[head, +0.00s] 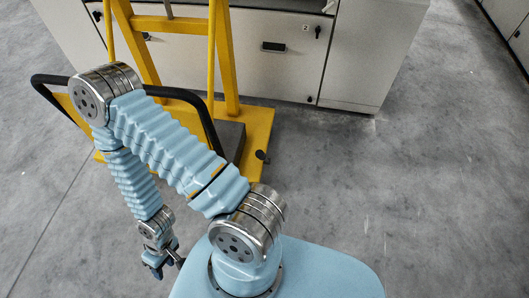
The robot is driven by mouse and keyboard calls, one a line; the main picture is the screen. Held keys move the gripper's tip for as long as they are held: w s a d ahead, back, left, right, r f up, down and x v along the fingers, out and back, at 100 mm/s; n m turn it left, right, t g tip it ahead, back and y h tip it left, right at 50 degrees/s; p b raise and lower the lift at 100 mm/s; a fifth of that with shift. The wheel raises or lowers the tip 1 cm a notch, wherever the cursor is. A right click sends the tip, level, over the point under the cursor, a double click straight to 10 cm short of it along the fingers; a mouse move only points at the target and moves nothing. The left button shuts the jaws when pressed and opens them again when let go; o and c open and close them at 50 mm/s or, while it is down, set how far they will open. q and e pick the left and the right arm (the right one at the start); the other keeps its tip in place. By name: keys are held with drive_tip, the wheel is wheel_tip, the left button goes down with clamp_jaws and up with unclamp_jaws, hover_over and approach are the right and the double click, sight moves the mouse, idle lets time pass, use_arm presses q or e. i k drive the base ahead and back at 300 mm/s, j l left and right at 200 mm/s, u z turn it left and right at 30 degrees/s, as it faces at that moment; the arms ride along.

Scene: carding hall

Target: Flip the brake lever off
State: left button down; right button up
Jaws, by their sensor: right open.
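A yellow wheeled-looking frame (257,122) stands in front of the grey machine. A small black knob-like part (261,155) sticks out at the right edge of its yellow base. It may be the brake lever, but it is too small to tell its position. My right gripper (168,268) hangs low at the lower left, pointing down, open and with nothing visible between its fingers. It is well apart from the black part, to its lower left. My right arm hides part of the frame's base. My left gripper is not in view.
A black tubular handle (52,79) curves around the near side of the yellow frame, partly behind my arm. A grey cabinet machine (262,75) with black latches stands at the back. The grey concrete floor (420,190) is clear on the right.

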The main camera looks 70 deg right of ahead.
sight(260, 154)
drive_tip(key=z, duration=0.45)
drive_tip(key=k+z, duration=0.15)
drive_tip(key=z, duration=0.3)
drive_tip(key=l+z, duration=0.1)
drive_tip(key=z, duration=0.35)
drive_tip(key=l+z, duration=0.1)
drive_tip(key=z, duration=0.35)
drive_tip(key=k+l+z, duration=0.1)
drive_tip(key=z, duration=0.35)
drive_tip(key=l, duration=0.45)
drive_tip(key=k+l+u, duration=0.15)
drive_tip(key=l, duration=0.3)
